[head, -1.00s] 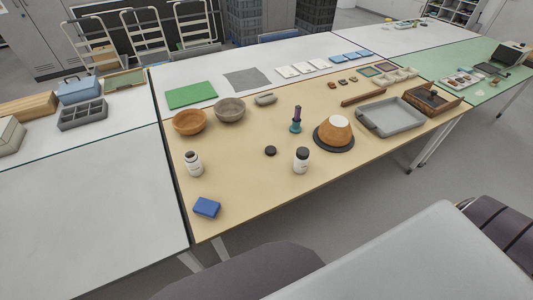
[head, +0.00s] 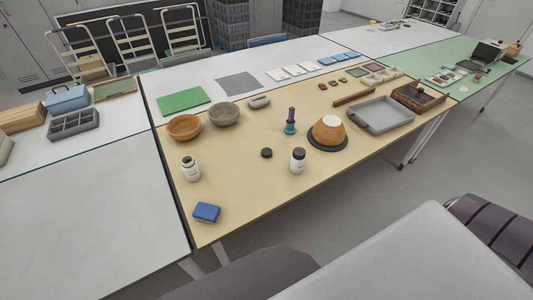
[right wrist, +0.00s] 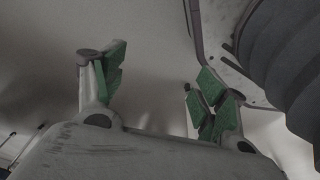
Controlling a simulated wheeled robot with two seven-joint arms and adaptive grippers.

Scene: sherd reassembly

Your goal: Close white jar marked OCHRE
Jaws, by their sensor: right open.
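Two white jars stand upright on the tan table mat. One white jar (head: 190,170) is at the left; its top looks dark and greyish, and I cannot tell clearly whether it is open. My left gripper is not in view.
A blue block (head: 206,212) lies at the front left. A teal-based purple tool (head: 290,122), an orange bowl form (head: 328,130), two bowls and a grey tray (head: 382,115) stand behind or right. The mat between the left jar and lid is clear.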

